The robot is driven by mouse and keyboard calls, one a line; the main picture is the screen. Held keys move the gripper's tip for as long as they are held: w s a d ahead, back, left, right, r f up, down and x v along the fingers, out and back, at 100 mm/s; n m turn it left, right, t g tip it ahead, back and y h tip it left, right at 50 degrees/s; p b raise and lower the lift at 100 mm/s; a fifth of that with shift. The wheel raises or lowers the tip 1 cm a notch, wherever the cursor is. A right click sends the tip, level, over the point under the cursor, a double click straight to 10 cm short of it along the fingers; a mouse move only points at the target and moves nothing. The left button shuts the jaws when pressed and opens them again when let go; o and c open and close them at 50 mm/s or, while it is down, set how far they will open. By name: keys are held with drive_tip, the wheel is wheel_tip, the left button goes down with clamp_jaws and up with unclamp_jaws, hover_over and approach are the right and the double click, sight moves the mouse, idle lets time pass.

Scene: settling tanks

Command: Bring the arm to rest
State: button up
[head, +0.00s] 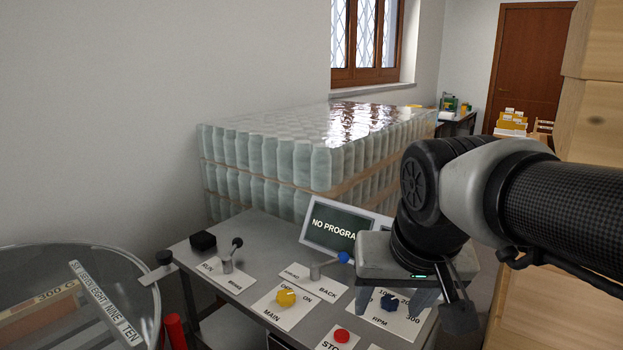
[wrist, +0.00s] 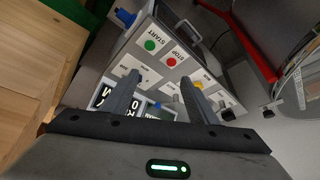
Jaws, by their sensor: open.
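My gripper (head: 395,303) is above the right part of a grey control panel (head: 238,308), fingers pointing down. In the wrist view my gripper (wrist: 158,80) has its two fingers apart with nothing held between them. My arm reaches in from the right edge, bent at the wrist. A red stop button (head: 341,336) and a yellow main knob (head: 286,298) are left of the gripper.
A screen (head: 335,225) reading "NO PROGRA" stands behind the panel, partly hidden by my wrist. Levers with blue (head: 343,257) and black knobs rise from the panel. A clear-lidded drum (head: 80,295) is at left, wrapped jars (head: 300,150) behind, wooden boxes (head: 590,120) at right.

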drive_tip(key=s+d+f, duration=0.2)
drive_tip(key=s+d, duration=0.1)
drive_tip(key=s, duration=0.3)
wheel_tip(320, 180, up, 18)
drive_tip(key=p, duration=1.8)
drive_tip(key=shift+s+f+t+p, duration=0.15)
drive_tip(key=shift+s+t+p, duration=0.15)
drive_tip(key=shift+s, duration=0.05)
